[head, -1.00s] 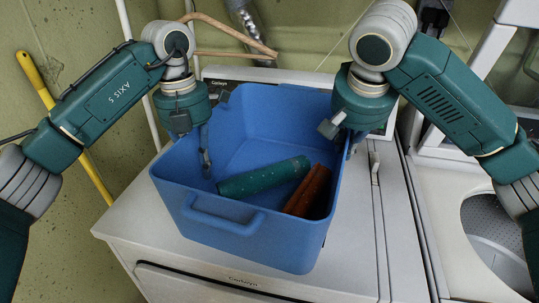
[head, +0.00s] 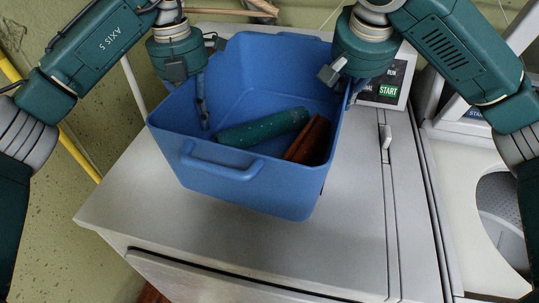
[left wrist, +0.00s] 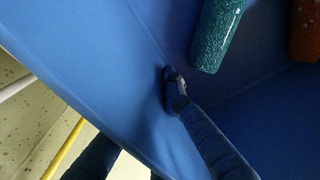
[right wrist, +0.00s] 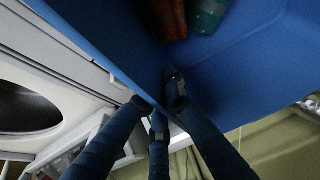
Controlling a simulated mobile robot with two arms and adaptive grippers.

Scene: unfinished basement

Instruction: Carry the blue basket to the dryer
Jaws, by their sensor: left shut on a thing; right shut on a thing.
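The blue basket (head: 250,185) is above the flat top of the white dryer (head: 190,235); I cannot tell whether it touches. In it lie a speckled green cylinder (head: 262,129) and a rust-brown item (head: 308,140). My left gripper (head: 197,95) is shut on the basket's left wall; one finger shows inside, also in the left wrist view (left wrist: 175,90). My right gripper (head: 348,90) is shut on the right wall; the right wrist view shows one finger inside and others outside (right wrist: 165,105). The basket's underside is hidden.
A control panel (head: 385,85) with a START label stands at the dryer's back right. A white machine (head: 455,190) with a round drum opening (head: 500,205) is close on the right. A yellow pole (head: 80,155) leans at the left wall. The dryer's front top is bare.

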